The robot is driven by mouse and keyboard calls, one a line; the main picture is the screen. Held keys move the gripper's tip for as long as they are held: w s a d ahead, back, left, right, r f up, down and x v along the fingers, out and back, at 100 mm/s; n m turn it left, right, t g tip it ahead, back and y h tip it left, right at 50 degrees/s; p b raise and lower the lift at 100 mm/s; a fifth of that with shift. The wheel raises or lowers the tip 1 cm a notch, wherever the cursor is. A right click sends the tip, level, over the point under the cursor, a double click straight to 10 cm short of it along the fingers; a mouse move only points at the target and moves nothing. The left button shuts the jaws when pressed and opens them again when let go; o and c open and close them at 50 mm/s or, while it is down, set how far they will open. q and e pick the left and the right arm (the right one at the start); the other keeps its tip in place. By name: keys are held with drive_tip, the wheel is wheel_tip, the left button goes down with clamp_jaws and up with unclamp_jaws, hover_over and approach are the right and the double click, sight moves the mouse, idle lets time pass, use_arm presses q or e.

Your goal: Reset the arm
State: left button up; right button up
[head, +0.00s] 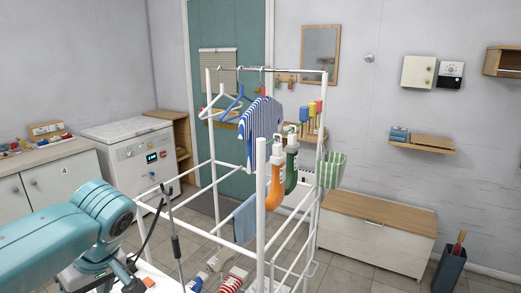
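My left arm (105,212), teal with dark cables, comes in from the lower left and bends down at its elbow. Its lower links run toward the bottom edge, and I cannot make out gripper fingers there. My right arm and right gripper are not in view. A white drying rack (260,200) stands in the middle, to the right of my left arm. A blue-and-white striped garment (262,118) hangs on it, beside white and blue hangers (232,103).
A wood-topped chest (375,230) stands right. Some tiled floor (345,276) is clear.

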use_arm(q)
drive_tip(key=d+f+m+h, duration=0.25)
drive_tip(key=d+f, duration=0.25)
drive_tip(key=f, duration=0.4)
drive_tip(key=d+f+m+h, duration=0.2)
drive_tip(key=d+f+m, duration=0.15)
drive_tip(key=f, duration=0.65)
drive_tip(key=d+f+m+h, duration=0.2)
drive_tip(key=d+f, duration=0.3)
drive_tip(key=f, duration=0.4)
drive_tip(key=s+d+f+m+h, duration=0.1)
drive_tip(key=s+d+f, duration=0.2)
drive_tip(key=s+f, duration=0.4)
drive_tip(key=s+d+f+m+h, duration=0.1)
drive_tip(key=s+d+f, duration=0.3)
drive_tip(key=s+f, duration=0.3)
drive_tip(key=shift+f, duration=0.7)
drive_tip(key=shift+s+h, duration=0.1)
drive_tip(key=shift+h, duration=0.15)
drive_tip(key=shift+c, duration=1.3)
drive_tip(key=shift+s, duration=0.15)
